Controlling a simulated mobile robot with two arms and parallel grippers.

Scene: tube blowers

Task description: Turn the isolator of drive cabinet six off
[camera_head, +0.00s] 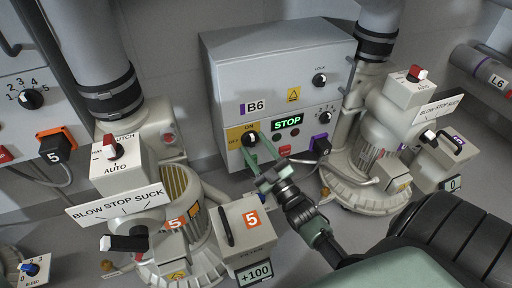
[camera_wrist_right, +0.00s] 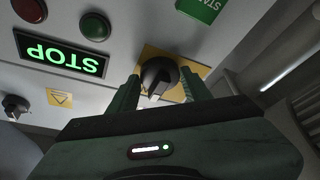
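Drive cabinet B6 (camera_head: 277,75) is a grey box on the wall with a lit green STOP display (camera_head: 287,123). Its isolator (camera_head: 250,139) is a black rotary knob on a yellow plate at the lower left, marked ON above and OFF to the left. In the right wrist view the knob (camera_wrist_right: 158,76) shows a white mark on its lower edge. My right gripper (camera_head: 259,149) is open at the isolator. In the wrist view its green fingers (camera_wrist_right: 162,88) stand on either side of the knob, with no clear grip on it. My left gripper is out of view.
Blower 5 (camera_head: 178,200) with its lever and BLOW STOP SUCK sign stands at the front left. Another blower (camera_head: 370,150) stands right of the cabinet. A purple-tagged plug (camera_head: 321,145) and a red button (camera_head: 284,150) sit right of the isolator.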

